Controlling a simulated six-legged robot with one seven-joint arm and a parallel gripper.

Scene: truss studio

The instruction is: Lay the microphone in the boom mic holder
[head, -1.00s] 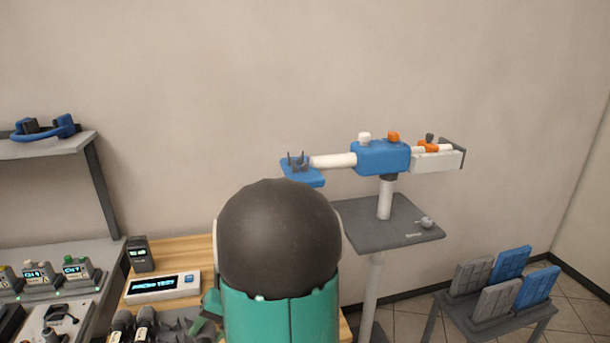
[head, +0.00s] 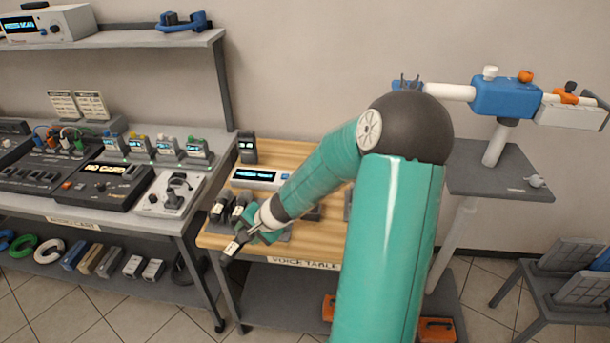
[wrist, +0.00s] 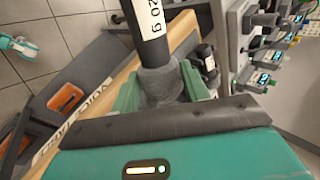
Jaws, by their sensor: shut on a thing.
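My gripper (head: 262,228) is shut on a microphone (head: 236,243) over the front left of the voice table (head: 316,150). In the wrist view, the green fingers close around the grey mesh part of the microphone (wrist: 158,85), and its dark body with a white label runs up out of the picture. The boom stand's blue block (head: 506,97) and white tube (head: 449,92) are at the right. The holder (head: 402,84) at the tube's left end is partly hidden behind my arm's dark joint.
Other dark microphones (head: 220,207) stand beside my gripper on the table. A display box (head: 262,177) lies behind them. The mixer cart (head: 98,180) fills the left. The stand's grey shelf (head: 500,170) lies below the boom. Open wall space surrounds the boom.

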